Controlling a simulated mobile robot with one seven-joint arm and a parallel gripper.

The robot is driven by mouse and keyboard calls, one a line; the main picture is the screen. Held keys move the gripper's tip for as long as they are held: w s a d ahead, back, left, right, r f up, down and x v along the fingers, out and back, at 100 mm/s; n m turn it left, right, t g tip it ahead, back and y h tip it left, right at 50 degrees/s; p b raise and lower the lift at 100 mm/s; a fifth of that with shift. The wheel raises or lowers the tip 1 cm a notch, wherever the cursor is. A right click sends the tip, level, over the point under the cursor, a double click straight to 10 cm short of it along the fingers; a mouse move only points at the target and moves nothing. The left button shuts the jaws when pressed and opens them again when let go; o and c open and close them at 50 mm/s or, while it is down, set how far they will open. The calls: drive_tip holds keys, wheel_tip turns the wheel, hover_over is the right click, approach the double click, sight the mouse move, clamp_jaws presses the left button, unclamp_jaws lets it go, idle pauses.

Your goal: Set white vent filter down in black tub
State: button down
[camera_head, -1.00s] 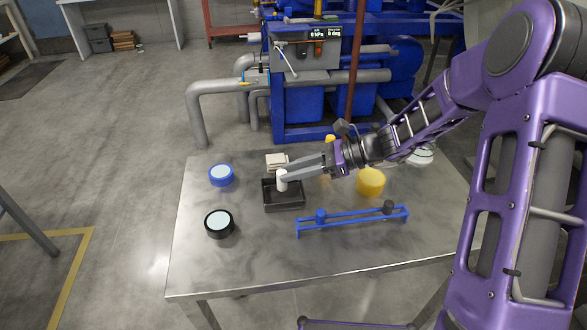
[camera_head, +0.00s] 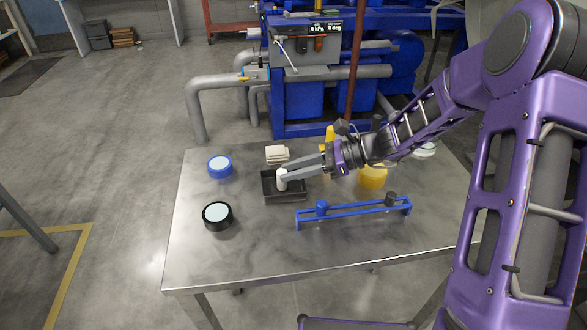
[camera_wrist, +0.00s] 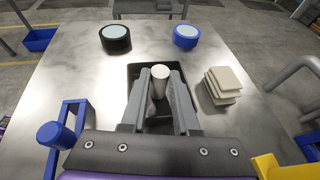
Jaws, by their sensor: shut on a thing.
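The white vent filter (camera_head: 282,180) is a small white cylinder held upright between the fingertips of my gripper (camera_head: 287,174). In the wrist view my gripper (camera_wrist: 160,80) is shut on the filter (camera_wrist: 160,84). The black tub (camera_head: 287,198) is a shallow rectangular tray on the metal table. The filter is over or inside the tub's left part in the head view. I cannot tell whether its lower end touches the tub floor. In the wrist view the fingers hide much of the tub (camera_wrist: 137,73).
A blue-rimmed disc (camera_head: 220,167) and a black-rimmed disc (camera_head: 217,215) lie to the left. Beige pads (camera_head: 277,154) are stacked behind the tub. A blue rack (camera_head: 353,213) with blue and black plugs stands at right front, a yellow object (camera_head: 373,177) behind it. The table's front left is clear.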

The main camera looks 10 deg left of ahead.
drive_tip(key=shift+f, duration=0.2)
drive_tip(key=c, duration=0.6)
unclamp_jaws()
